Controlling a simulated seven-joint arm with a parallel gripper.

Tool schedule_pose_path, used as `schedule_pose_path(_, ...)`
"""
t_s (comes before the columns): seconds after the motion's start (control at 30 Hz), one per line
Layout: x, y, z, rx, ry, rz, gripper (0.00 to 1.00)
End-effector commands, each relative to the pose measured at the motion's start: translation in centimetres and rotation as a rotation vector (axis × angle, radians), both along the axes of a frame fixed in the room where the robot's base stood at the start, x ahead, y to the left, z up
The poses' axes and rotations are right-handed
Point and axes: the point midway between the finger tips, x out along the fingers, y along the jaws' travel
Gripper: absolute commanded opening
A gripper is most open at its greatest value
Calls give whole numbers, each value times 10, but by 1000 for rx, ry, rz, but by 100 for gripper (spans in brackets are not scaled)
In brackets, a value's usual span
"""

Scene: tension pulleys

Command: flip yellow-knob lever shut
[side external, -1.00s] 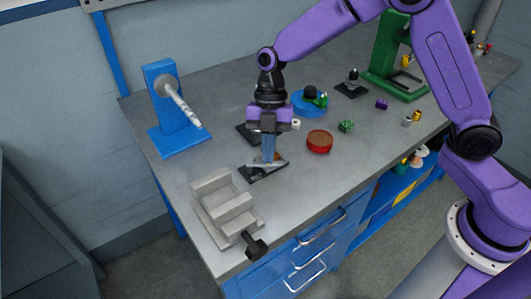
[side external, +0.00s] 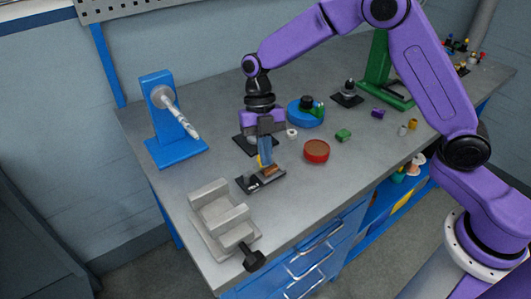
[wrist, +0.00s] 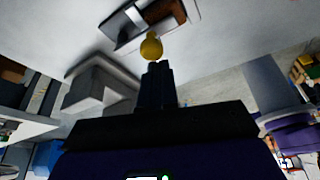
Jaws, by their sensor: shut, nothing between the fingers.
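In the wrist view the fixture (wrist: 128,32) is at the top, partly cut off. The yellow knob (wrist: 151,46) is just beyond my fingertips in the wrist view. In the side view the knob (side external: 259,161) shows beside the fingertips, at the fixture's far edge. My gripper (side external: 266,162) points down there, shut and empty. Whether it touches the knob, and how the lever arm is angled, I cannot tell.
A grey vise (side external: 222,212) stands close in front. A red round dish (side external: 316,151) and a white ring (side external: 292,133) lie to the right. A blue stand (side external: 174,128) is at left, and a blue round piece (side external: 305,111) is behind. Bare bench lies right of the fixture.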

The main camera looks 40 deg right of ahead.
Motion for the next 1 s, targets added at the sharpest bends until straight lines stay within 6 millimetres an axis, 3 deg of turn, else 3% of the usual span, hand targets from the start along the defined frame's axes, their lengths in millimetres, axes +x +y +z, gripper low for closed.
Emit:
schedule_pose_path(0.57,2,-1,1,1,-8,-5,0)
schedule_pose_path(0.93,-38,6,7,1,-2,2,0)
schedule_pose_path(1.0,-35,6,16,3,-4,-3,0)
